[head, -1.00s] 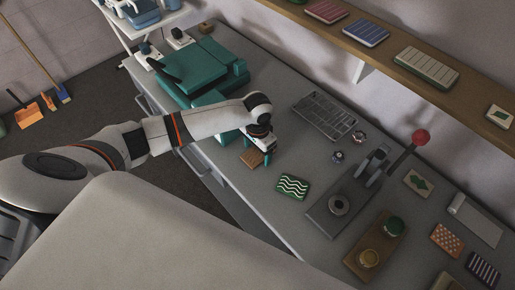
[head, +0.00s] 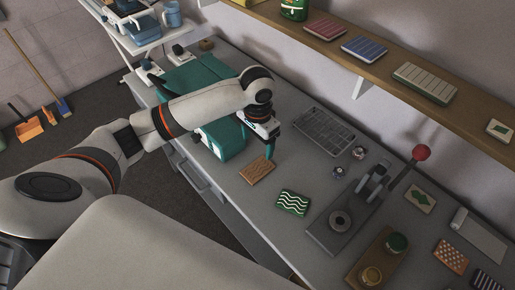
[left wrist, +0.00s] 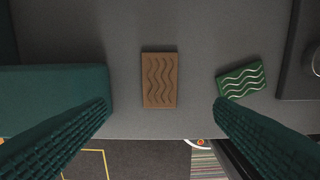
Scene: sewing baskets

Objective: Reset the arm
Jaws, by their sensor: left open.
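My left arm reaches in from the left in the head view. Its gripper (head: 258,143) is open and empty above the grey workbench, pointing down. In the left wrist view its two dark green fingers (left wrist: 160,115) are spread wide. A brown block with wavy lines (head: 258,170) lies flat on the bench below the gripper, apart from the fingers; it also shows in the left wrist view (left wrist: 160,80). A green block with white wavy lines (head: 293,202) lies to its right, also in the left wrist view (left wrist: 241,80). My right gripper is not in view.
A teal machine (head: 205,85) stands at the back left of the bench. A wire tray (head: 323,130) lies behind the gripper. A press with a red knob (head: 421,153) stands at the right. A wooden shelf (head: 370,62) with several blocks runs along the wall.

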